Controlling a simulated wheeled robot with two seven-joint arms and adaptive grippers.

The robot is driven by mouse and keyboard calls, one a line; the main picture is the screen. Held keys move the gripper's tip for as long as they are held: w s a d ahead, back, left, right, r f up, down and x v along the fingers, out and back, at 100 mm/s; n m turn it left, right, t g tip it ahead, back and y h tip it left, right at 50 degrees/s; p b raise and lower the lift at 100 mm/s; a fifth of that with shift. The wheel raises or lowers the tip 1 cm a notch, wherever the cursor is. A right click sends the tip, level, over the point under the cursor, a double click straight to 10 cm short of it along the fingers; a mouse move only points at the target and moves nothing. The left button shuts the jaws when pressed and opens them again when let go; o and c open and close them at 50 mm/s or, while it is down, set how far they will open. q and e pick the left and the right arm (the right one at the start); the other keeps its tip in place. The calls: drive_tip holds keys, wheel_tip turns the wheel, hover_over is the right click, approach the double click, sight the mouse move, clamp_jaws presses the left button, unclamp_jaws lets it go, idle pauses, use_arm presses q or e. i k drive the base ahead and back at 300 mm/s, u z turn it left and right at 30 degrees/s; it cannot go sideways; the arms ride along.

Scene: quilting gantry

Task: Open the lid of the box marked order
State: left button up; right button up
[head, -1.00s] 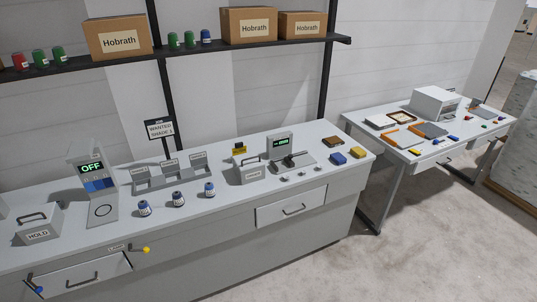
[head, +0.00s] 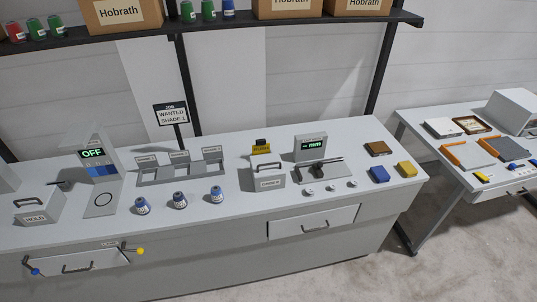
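Two grey boxes with dark handles on top stand on the long counter (head: 235,215). The left one (head: 38,212) is marked HOLD. The other box (head: 266,178), right of the middle, has a small label on its front that is too small to read surely. Both lids look shut. I cannot read the word order on any box. Neither of my grippers is in view.
Levers with blue (head: 35,272) and yellow (head: 140,251) knobs sit by the left drawer (head: 75,264). A second table (head: 455,165) stands right.

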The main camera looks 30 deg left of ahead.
sight(271, 164)
drive_tip(key=u, duration=0.45)
drive_tip(key=i, duration=0.65)
drive_tip(key=u, duration=0.7)
